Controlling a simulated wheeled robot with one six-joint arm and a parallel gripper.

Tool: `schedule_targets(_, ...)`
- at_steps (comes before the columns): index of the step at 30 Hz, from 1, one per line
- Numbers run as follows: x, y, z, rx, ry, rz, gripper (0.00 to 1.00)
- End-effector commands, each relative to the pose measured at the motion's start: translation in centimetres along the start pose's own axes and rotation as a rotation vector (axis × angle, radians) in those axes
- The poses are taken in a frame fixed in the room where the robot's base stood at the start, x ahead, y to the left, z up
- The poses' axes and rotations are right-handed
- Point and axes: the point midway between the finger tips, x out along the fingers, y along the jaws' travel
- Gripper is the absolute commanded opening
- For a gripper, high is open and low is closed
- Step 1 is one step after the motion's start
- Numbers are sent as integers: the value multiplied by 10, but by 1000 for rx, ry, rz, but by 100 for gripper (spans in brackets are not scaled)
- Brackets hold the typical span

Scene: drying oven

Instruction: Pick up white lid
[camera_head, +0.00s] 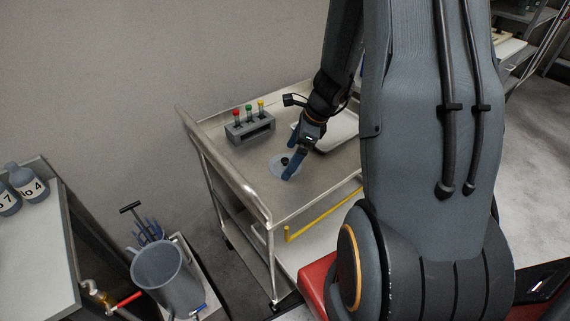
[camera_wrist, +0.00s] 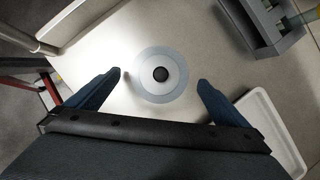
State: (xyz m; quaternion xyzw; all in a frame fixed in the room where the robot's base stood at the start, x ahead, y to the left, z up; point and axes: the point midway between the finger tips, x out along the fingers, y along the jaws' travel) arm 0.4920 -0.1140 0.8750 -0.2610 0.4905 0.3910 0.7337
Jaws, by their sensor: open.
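The white lid (camera_wrist: 148,88) is a pale, round, flat disc with a dark round knob (camera_wrist: 161,74) at its middle. It lies on the top of the metal cart (camera_head: 253,180). In the head view the lid (camera_head: 276,170) is partly hidden by my gripper (camera_head: 290,163). In the wrist view my gripper (camera_wrist: 161,78) is open, with one blue finger on each side of the lid and gaps between the fingers and the knob. I cannot tell the exact height of the fingertips above the lid.
A grey rack (camera_head: 250,129) with red, green and yellow capped tubes stands behind the lid. A white tray (camera_head: 337,136) lies to its right. The cart has a raised metal rim (camera_head: 240,184). A grey bucket (camera_head: 168,277) stands on the left, apart from the cart.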

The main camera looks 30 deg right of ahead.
Motion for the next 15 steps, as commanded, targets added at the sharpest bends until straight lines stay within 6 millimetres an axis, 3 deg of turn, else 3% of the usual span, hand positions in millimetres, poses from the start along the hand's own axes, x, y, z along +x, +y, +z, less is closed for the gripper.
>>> schedule_targets(5, 17, 0, -1, 1, 1, 1, 100)
schedule_targets(13, 19, 0, 0, 0, 0, -1, 100)
schedule_targets(15, 19, 0, 0, 0, 0, -1, 90)
